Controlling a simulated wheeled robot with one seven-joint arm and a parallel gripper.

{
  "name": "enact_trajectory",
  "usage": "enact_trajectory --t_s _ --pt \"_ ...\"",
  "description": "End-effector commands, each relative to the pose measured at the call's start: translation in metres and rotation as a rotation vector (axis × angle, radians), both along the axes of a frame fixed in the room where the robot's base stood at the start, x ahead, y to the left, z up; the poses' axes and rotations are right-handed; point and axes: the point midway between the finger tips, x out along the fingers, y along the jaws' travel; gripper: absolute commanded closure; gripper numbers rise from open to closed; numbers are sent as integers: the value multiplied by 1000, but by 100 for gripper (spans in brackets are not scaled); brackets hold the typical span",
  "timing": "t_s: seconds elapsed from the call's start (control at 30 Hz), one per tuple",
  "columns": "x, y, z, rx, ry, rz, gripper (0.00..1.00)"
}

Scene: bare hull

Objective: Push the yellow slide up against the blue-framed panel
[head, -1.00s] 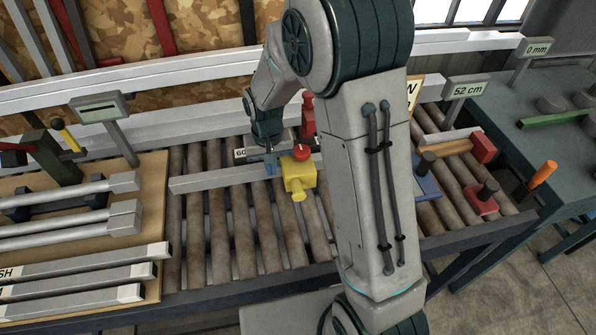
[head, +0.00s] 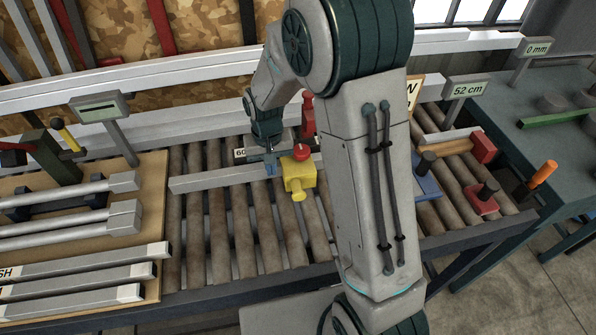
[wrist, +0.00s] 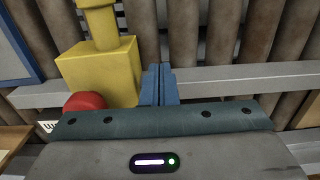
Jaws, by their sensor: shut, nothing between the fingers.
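The yellow slide (head: 299,177), a block with a red knob on top and a yellow stub on its front, sits on a pale metal rail (head: 210,180) over the rollers. It also shows in the wrist view (wrist: 102,68). My gripper (head: 270,168) is shut and empty, low at the slide's left side. In the wrist view its blue fingertips (wrist: 160,84) stand close beside the block; I cannot tell whether they touch. The blue-framed panel (head: 425,183) lies to the right, partly hidden by my arm. Its corner shows at the wrist view's upper left (wrist: 20,55).
A red object (head: 308,116) stands just behind the slide. A wooden-handled red tool (head: 481,147) and a red block with a dark knob (head: 482,197) are at the right. A board with metal bars (head: 150,215) is at the left. The rollers in front of the rail are clear.

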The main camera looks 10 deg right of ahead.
Motion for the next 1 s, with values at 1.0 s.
enact_trajectory --t_s 1.0 --pt "0 0 -42 0 0 0 100"
